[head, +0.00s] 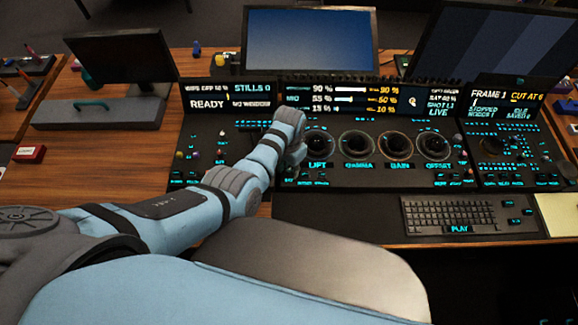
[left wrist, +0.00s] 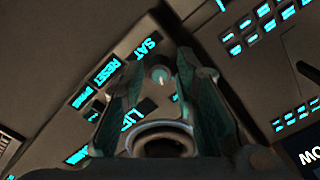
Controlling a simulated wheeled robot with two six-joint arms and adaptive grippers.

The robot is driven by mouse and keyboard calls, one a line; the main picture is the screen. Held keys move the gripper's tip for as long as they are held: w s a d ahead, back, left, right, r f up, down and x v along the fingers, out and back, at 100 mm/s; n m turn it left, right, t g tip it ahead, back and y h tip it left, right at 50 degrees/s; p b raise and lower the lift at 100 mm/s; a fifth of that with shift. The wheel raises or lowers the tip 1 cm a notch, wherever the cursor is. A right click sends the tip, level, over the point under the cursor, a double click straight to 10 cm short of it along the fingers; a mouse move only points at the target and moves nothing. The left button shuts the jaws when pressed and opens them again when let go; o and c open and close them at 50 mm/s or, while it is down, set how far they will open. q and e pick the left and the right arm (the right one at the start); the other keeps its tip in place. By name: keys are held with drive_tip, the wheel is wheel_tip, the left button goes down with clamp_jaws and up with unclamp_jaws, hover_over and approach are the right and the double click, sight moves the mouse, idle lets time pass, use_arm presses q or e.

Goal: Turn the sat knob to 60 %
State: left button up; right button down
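The sat knob (left wrist: 160,75) is a small round grey knob with a pale mark, beside the SAT label (left wrist: 148,46) in the left wrist view. My left gripper (left wrist: 159,80) is over the panel with its two dark green finger pads apart, one on each side of the knob. Gaps show between pads and knob; I cannot tell whether either touches it. In the head view my left gripper (head: 292,160) is at the left end of the trackball panel (head: 375,181), and the hand hides the knob. My right gripper is not in view.
The lift trackball ring (left wrist: 160,132) is close to the fingers. More trackballs (head: 357,145) run to the right in the head view. A status display (head: 350,99) stands behind them; its small text is hard to read. A keyboard (head: 450,214) lies in front.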

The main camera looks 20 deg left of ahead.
sight(289, 170)
use_arm(q)
drive_tip(key=shift+r, duration=0.15)
wheel_tip(289, 170, up, 12)
drive_tip(key=shift+f, duration=0.2)
idle(0.4)
